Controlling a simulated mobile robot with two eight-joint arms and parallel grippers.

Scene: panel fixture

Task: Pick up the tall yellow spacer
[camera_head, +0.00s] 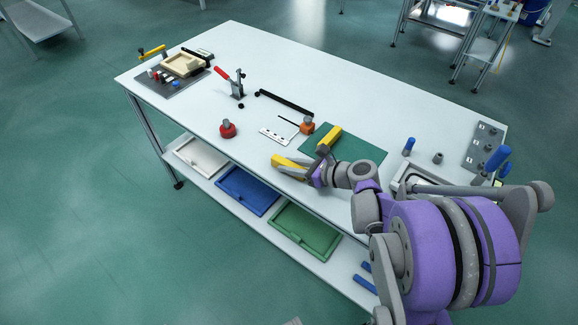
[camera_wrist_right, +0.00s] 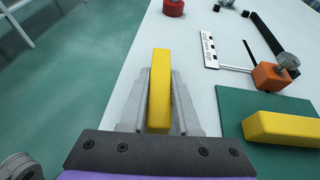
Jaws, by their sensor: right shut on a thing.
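One long yellow spacer (camera_head: 287,162) is held in my right gripper (camera_head: 299,170) near the front edge of the white table. In the right wrist view the spacer (camera_wrist_right: 159,92) stands out between the two grey fingers (camera_wrist_right: 160,76), which are shut on its sides. It appears to be clear of the table's front edge, but its height above the top is hard to tell. A second yellow spacer (camera_head: 329,138) lies on the green mat (camera_head: 355,151), to the right of the held one; it also shows in the right wrist view (camera_wrist_right: 283,127). My left gripper is out of view.
An orange block with a knob (camera_head: 307,127), a white slotted plate (camera_head: 276,134) and a red knob (camera_head: 228,129) stand nearby. A red-handled clamp (camera_head: 237,86) is farther left. White, blue and green trays (camera_head: 309,244) sit on the lower shelf.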

